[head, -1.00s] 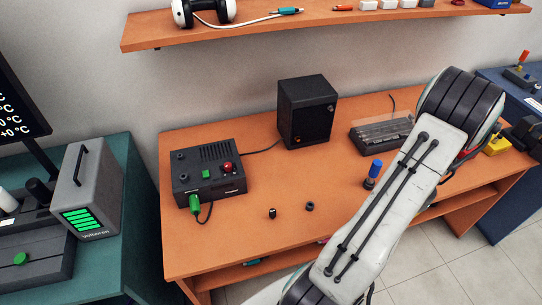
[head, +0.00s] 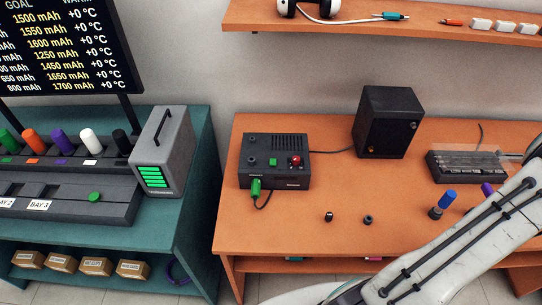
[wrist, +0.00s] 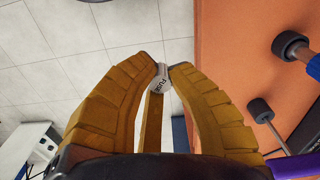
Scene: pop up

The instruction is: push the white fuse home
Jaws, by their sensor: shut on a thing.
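In the wrist view, the white fuse (wrist: 158,80), a small cylinder lettered FUSE, is between the tips of my gripper (wrist: 160,76). The yellow fingers are shut on it. The fuse is in the air, beside the edge of the orange bench, with floor tiles behind it. The head view shows only my arm at the lower right; my gripper and the fuse are outside that view. I cannot tell which opening belongs to the fuse.
The orange bench (head: 290,225) carries a black control box (head: 273,160) with a red button, a black speaker-like box (head: 388,122), a clear-lidded case (head: 468,165) and a blue-topped peg (head: 443,203). A teal bench (head: 187,205) stands left. The bench front is mostly clear.

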